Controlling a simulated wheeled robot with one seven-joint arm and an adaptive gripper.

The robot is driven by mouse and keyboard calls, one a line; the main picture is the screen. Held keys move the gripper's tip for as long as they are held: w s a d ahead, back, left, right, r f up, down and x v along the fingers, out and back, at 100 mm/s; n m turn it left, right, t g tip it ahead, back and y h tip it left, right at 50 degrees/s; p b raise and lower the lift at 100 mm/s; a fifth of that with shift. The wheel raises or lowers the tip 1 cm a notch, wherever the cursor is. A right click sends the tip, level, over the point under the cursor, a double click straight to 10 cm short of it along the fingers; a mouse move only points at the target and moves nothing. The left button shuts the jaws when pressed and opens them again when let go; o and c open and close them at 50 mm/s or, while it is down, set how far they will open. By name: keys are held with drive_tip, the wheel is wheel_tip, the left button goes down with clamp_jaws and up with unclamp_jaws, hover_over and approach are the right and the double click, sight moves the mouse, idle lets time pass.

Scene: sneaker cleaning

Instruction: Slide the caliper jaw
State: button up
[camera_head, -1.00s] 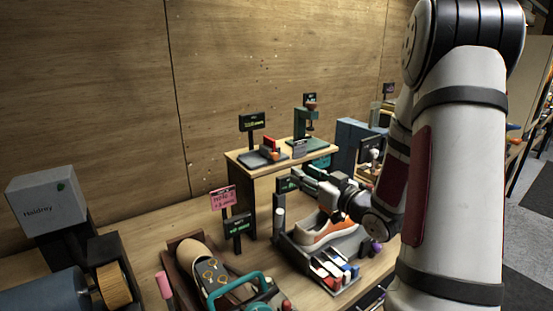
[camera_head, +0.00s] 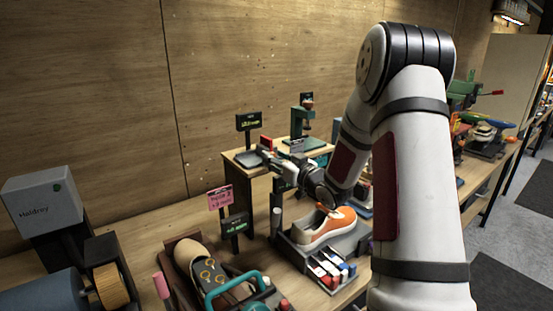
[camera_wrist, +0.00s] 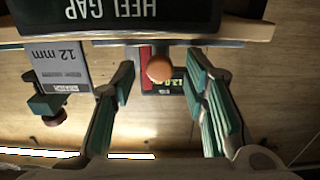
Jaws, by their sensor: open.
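The caliper (camera_head: 247,159) is a dark device with a red part (camera_head: 266,142), on the raised wooden shelf in the head view. In the wrist view, a round orange-brown knob (camera_wrist: 159,68) sits in front of a red and dark part and a small display (camera_wrist: 174,85) that seems to read about 13.0. My gripper (camera_head: 272,164) is at the shelf's front edge. In the wrist view its teal-padded fingers (camera_wrist: 160,82) are open on either side of the knob, with gaps visible. The jaw's contact faces cannot be made out.
A green stand (camera_head: 303,125) is at the shelf's right.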

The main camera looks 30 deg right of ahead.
clamp_jaws()
drive_tip(key=shift+s+a, duration=0.1)
drive_tip(key=shift+a, duration=1.85)
unclamp_jaws()
drive_tip(key=shift+s+d, duration=0.1)
drive_tip(key=s, duration=1.1)
drive_tip(key=shift+s+d, duration=0.15)
drive_tip(key=shift+s, duration=0.25)
